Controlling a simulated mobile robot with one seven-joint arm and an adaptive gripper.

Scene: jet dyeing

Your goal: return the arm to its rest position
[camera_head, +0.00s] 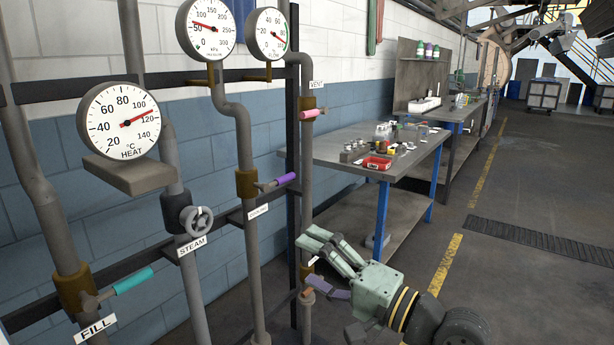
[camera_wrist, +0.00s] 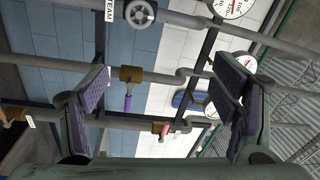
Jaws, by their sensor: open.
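My gripper (camera_head: 316,264) is at the lower middle of the head view, in front of the pipe wall. Its pale green body points left toward the pipes, and its fingers are spread with nothing between them. In the wrist view my gripper (camera_wrist: 160,95) shows both fingers wide apart, with dark pads. The purple valve handle (camera_wrist: 127,102) shows between them in the background, apart from the fingers. A low pipe fitting (camera_head: 307,297) sits close to the fingers in the head view; I cannot tell whether they touch. A label beside it is partly hidden.
The pipe wall holds a teal FILL handle (camera_head: 132,281), a STEAM wheel (camera_head: 197,220), a purple handle (camera_head: 277,183) and a pink VENT handle (camera_head: 309,114). A HEAT gauge (camera_head: 118,120) is at left. A workbench (camera_head: 338,150) stands behind my gripper. The floor at right is open.

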